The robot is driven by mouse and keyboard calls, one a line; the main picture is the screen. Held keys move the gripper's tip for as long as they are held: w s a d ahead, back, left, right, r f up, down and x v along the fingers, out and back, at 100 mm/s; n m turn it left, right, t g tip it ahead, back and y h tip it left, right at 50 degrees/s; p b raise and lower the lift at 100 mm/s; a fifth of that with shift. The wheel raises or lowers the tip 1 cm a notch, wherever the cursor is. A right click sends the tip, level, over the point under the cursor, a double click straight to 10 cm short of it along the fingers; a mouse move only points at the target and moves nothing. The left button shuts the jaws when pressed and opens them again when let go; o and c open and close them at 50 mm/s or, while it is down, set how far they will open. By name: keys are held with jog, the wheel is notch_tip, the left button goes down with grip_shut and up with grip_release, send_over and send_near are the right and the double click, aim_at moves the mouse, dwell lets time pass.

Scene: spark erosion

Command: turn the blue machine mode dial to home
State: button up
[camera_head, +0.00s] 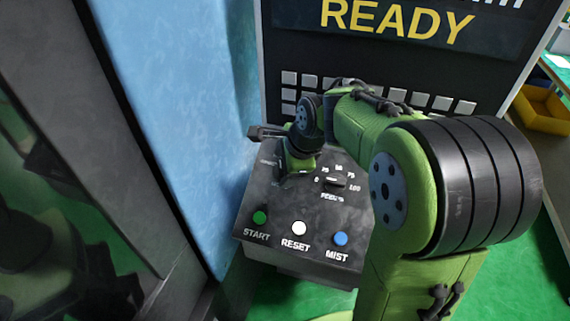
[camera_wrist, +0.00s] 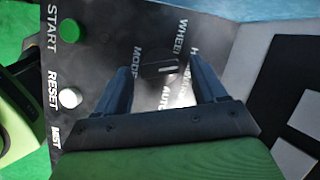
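The mode dial (camera_wrist: 157,68) shows in the wrist view as a dark knob, not clearly blue, with a short white mark toward its right side. The labels MODE, WHEEL and AUTO and a partly hidden word starting with H surround it. I cannot tell exactly which label the mark points at. My gripper (camera_wrist: 160,72) is open, with one finger on each side of the dial and a visible gap to it. In the head view my gripper (camera_head: 289,168) is low over the panel's upper left and hides the dial.
The dark control panel (camera_head: 270,200) carries a green START button (camera_head: 260,217), a white RESET button (camera_head: 299,228), a blue MIST button (camera_head: 340,239) and a feed dial (camera_head: 335,182). A keypad and READY screen (camera_head: 400,20) stand behind. A blue wall (camera_head: 170,110) is close on the left.

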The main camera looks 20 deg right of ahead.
jog(key=p+v, duration=0.3)
jog(key=v, duration=1.3)
jog(key=shift+p, duration=0.3)
jog(key=shift+f, duration=0.15)
jog(key=s+a+f+n, duration=0.1)
jog(key=s+f+n, duration=0.2)
jog(key=s+n, duration=0.5)
jog(key=s+a+f+n+h+b, duration=0.1)
jog(key=s+a+f+n, duration=0.1)
jog(key=s+f+n, duration=0.2)
jog(key=s+n, duration=0.3)
jog(key=n, duration=0.4)
jog(key=shift+s+a+n+t+h, duration=0.25)
jog(key=shift+s+n+t+h, duration=0.05)
jog(key=shift+s+n, duration=0.1)
jog(key=shift+c, duration=0.4)
